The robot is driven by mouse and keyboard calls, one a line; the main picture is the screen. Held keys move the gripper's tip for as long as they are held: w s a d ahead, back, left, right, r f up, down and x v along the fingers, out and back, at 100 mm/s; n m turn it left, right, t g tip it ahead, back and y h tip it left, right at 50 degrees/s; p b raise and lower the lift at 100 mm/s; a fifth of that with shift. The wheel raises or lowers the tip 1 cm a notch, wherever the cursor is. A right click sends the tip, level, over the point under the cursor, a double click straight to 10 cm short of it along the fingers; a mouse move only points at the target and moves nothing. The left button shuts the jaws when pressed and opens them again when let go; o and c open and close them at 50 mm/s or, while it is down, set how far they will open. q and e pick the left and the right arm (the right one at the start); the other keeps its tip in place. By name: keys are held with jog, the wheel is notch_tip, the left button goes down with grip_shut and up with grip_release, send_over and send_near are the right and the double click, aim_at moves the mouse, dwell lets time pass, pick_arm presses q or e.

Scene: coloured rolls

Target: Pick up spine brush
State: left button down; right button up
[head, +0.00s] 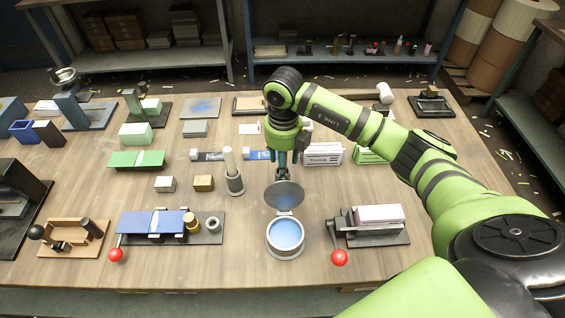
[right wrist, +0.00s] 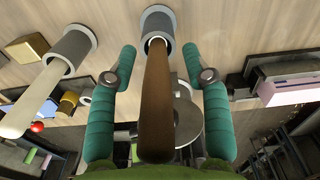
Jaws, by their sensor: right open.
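A brown handle (right wrist: 158,95), which I take to be the spine brush, stands in a pale round cup (right wrist: 158,20) in the right wrist view. My right gripper (right wrist: 160,52) is open, with one green finger on each side of the handle and a gap on both sides. In the head view my right gripper (head: 284,173) is low over the table, behind the raised lid of a metal pot; the brown handle is hidden there. A cream handle (head: 229,160) stands in a grey cup (head: 235,184) to its left. My left gripper is out of view.
The pot (head: 285,237) with blue contents and raised lid (head: 284,194) stands in front of my right gripper. A press with a pink block (head: 379,215) is at front right, a blue block (head: 153,222) at front left. Bare wood (head: 440,180) lies at right.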

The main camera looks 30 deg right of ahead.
jog(key=shift+c, duration=0.8)
grip_shut()
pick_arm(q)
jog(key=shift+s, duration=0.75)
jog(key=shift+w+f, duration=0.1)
pick_arm(e)
jog(key=shift+r, duration=0.1)
